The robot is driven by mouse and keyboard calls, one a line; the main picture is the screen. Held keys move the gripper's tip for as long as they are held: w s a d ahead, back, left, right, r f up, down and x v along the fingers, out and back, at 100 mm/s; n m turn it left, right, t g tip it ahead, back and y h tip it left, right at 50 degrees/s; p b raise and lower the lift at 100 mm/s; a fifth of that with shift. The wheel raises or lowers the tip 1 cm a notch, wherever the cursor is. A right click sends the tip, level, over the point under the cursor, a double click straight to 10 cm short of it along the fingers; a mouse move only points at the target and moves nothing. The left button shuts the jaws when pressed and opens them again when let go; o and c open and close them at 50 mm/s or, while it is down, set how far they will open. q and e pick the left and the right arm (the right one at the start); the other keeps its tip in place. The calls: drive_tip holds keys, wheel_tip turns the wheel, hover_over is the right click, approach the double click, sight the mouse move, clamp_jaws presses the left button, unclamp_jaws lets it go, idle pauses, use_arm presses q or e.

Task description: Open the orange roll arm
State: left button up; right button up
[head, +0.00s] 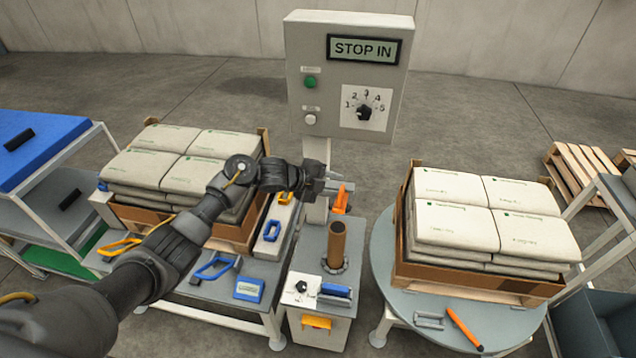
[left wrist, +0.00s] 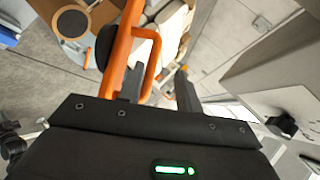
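The orange roll arm (head: 341,200) shows as a short orange piece beside the grey column in the head view, partly hidden by my gripper. In the left wrist view the orange roll arm (left wrist: 121,50) is a long bar with a looped handle (left wrist: 151,72) on its side. My left gripper (head: 328,186) is at the orange piece. My right gripper is in neither view.
A control panel (head: 346,75) reading "STOP IN" stands behind the arm. A brown tube (head: 336,243) stands upright below the gripper. Pallets of sacks stand left and right, the right one on a round turntable (head: 383,262). An orange marker (head: 464,328) lies on the turntable.

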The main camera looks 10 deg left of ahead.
use_arm(q)
drive_tip(key=v, duration=0.6)
drive_tip(key=shift+a+r+b, duration=0.15)
drive_tip(key=shift+a+b, duration=0.05)
drive_tip(key=shift+b, duration=0.25)
drive_tip(key=shift+s, duration=0.15)
